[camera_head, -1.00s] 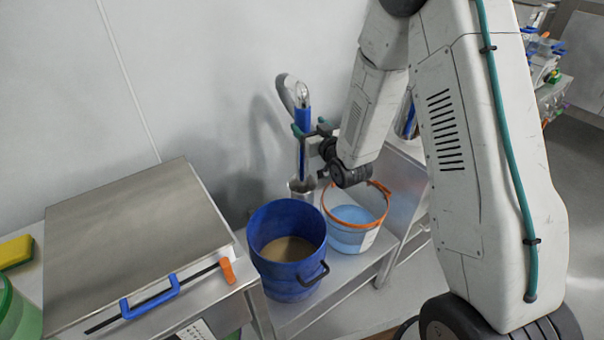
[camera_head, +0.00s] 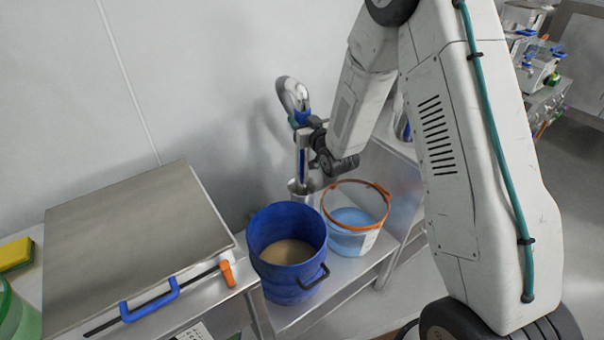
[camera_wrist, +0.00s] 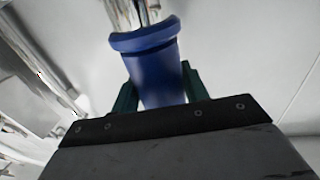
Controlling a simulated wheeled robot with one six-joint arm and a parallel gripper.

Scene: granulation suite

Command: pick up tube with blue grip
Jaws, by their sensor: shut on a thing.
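The tube with the blue grip (camera_head: 301,117) stands near the wall, with a bright curved metal top above the grip. Its lower part reaches down to a metal holder (camera_head: 300,188); whether its end is still inside I cannot tell. My gripper (camera_head: 304,128) is shut on the blue grip from the right. In the wrist view, the blue grip (camera_wrist: 155,65) sits between my two teal fingers (camera_wrist: 157,85), with its flared collar and shiny metal beyond them. The far end of the tube is out of that view.
A blue bucket (camera_head: 276,219) of tan material and a clear bucket with an orange rim (camera_head: 339,186) stand close in front on a steel bench. A steel lidded box (camera_head: 130,240) is at left. The wall is close behind.

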